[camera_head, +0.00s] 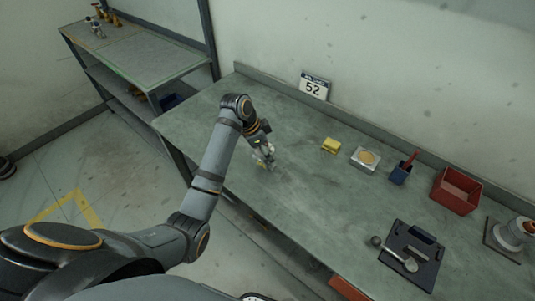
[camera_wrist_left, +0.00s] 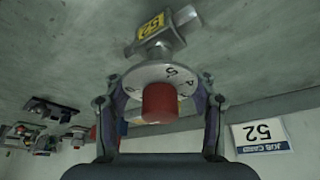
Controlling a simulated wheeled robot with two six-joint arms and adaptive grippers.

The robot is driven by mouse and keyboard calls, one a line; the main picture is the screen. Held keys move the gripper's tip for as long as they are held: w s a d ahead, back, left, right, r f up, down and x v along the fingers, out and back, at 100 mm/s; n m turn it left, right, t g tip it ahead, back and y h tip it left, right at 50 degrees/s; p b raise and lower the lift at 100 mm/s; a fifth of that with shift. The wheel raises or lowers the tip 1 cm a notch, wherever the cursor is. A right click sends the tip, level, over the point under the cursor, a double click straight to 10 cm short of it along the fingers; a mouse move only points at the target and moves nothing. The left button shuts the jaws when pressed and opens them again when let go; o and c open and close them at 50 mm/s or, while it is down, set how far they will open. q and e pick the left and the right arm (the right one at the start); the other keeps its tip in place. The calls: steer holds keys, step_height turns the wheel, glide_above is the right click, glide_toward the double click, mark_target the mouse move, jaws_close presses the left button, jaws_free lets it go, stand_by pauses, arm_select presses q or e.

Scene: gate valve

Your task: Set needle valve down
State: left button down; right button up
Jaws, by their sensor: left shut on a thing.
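The needle valve has a red knob (camera_wrist_left: 160,102), a numbered dial, a grey metal body (camera_wrist_left: 158,50) and a yellow tag reading 52 (camera_wrist_left: 149,28). My left gripper (camera_wrist_left: 160,100) is shut on it, one finger on each side of the dial. In the head view my left gripper (camera_head: 264,154) is low over the left part of the workbench (camera_head: 300,200), and the valve shows only as a small light shape at its tip. I cannot tell whether the valve touches the bench top. My right gripper is not in view.
A job card reading 52 (camera_head: 315,87) stands at the bench's back. To the right are a yellow block (camera_head: 331,146), a pad with a gold disc (camera_head: 365,159), a blue cup (camera_head: 400,175), a red bin (camera_head: 455,191) and a black tray (camera_head: 427,270). Bench around the gripper is clear.

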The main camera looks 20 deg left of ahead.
arm_select(q)
step_height(320, 180, down, 2)
steer(key=shift+a+f+p, duration=0.1)
steer(key=shift+p, duration=0.2)
steer(key=shift+f, duration=0.1)
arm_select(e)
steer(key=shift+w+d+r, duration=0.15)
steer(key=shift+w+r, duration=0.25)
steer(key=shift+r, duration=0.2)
arm_select(q)
steer(key=shift+c, duration=2.1)
jaws_free()
steer(key=shift+a+r, duration=0.1)
steer(key=shift+r, duration=0.1)
steer(key=b+v, duration=0.1)
steer(key=v, duration=1)
steer(key=shift+r+b, duration=0.3)
steer(key=shift+r, duration=0.05)
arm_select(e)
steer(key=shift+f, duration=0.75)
arm_select(q)
steer(key=shift+s, duration=0.15)
